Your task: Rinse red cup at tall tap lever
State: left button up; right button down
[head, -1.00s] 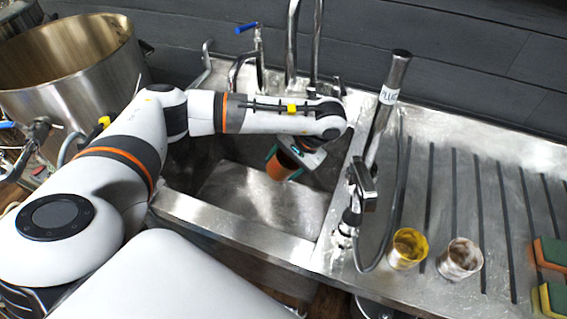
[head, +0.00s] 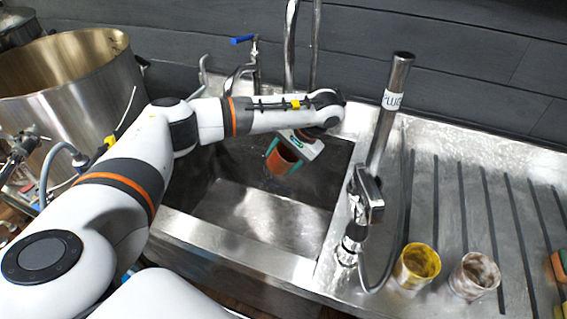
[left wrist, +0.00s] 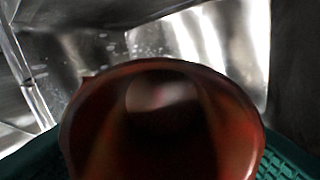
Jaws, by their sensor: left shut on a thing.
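The red cup (head: 283,158) is held tilted inside the sink, high above its floor, by my left gripper (head: 285,154). The gripper is shut on it, with green pads on either side. In the left wrist view the cup (left wrist: 160,125) fills the lower middle, dark red and shiny. Tall chrome tap pipes (head: 291,50) rise behind the sink, just beyond my left wrist. The foot of these pipes is hidden by my arm, and I cannot make out their lever. I cannot tell whether water is running. My right gripper is out of view.
The steel sink (head: 235,256) has an empty floor. A blue-handled tap (head: 243,40) stands at its back left. A standpipe marked "PLUG" (head: 391,98) rises at its right. A yellow cup (head: 417,264) and a whitish cup (head: 474,275) stand on the drainer. A large pot (head: 75,90) is at left.

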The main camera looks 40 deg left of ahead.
pick_arm(q)
jog(key=shift+w+d, duration=0.1)
dwell(0.6)
jog(key=shift+w+d, duration=0.3)
jog(key=shift+d, duration=0.1)
jog(key=shift+s, duration=0.1)
jog(key=shift+s+d+r+p, duration=0.1)
jog(key=shift+s+d+p, duration=0.25)
jog(key=shift+s+p, duration=0.15)
jog(key=shift+s+d+r+p, duration=0.1)
jog(key=shift+s+d+p, duration=0.25)
jog(key=shift+s, duration=0.2)
jog(key=shift+s+d+f+p, duration=0.1)
jog(key=shift+s+d+p, duration=0.35)
jog(key=shift+s, duration=0.3)
jog(key=shift+s+d+f+p, duration=0.1)
jog(key=shift+s+d+p, duration=0.35)
jog(key=shift+s, duration=0.35)
jog(key=shift+s+d+p, duration=0.4)
jog(key=shift+s+d, duration=0.1)
jog(key=shift+s, duration=0.25)
